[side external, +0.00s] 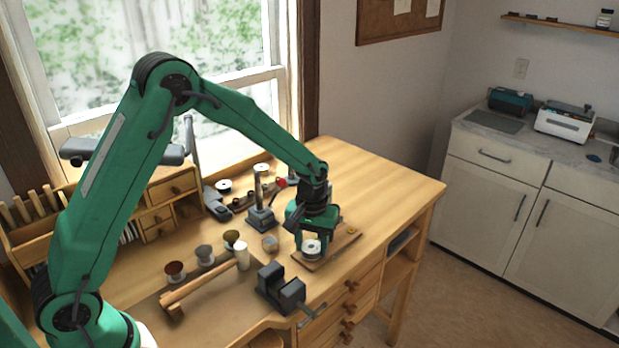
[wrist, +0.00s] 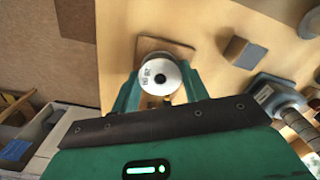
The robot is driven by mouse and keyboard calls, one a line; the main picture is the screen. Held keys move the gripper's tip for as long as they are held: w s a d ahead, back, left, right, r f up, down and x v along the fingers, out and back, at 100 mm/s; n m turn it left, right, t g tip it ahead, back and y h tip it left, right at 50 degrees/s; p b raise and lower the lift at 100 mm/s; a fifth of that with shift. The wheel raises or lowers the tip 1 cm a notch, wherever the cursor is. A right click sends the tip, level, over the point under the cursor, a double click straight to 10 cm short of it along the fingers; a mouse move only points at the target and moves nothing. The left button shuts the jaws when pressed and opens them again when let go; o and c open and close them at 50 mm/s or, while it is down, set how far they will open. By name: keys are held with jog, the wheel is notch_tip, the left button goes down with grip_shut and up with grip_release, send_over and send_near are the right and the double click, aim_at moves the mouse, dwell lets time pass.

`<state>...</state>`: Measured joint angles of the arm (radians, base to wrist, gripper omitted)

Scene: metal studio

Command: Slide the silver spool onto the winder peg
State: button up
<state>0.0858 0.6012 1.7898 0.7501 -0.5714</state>
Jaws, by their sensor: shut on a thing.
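The silver spool (side external: 312,252) sits between the fingers of my gripper (side external: 312,240), at or just above a small wooden board (side external: 335,245). In the wrist view the spool's pale, round labelled face (wrist: 160,77) shows between the two green fingers (wrist: 158,92), which are shut on it. The spool looks upright. Whether it touches the board is hard to tell. The winder, a grey base (side external: 262,219) with an upright peg (side external: 258,187), stands to the left of and behind my gripper, apart from the spool. A grey base with a post (wrist: 275,97) shows at right in the wrist view.
A dark vise (side external: 282,288) stands at the bench's front edge. A mallet (side external: 205,280) and several other spools (side external: 205,254) lie to the left. The bench top at right (side external: 385,190) is clear.

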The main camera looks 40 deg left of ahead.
jog(key=shift+f, duration=0.15)
jog(key=o, duration=1.1)
jog(key=shift+c, duration=0.2)
notch_tip(320, 180, up, 7)
jog(key=shift+r, duration=0.4)
dwell(0.5)
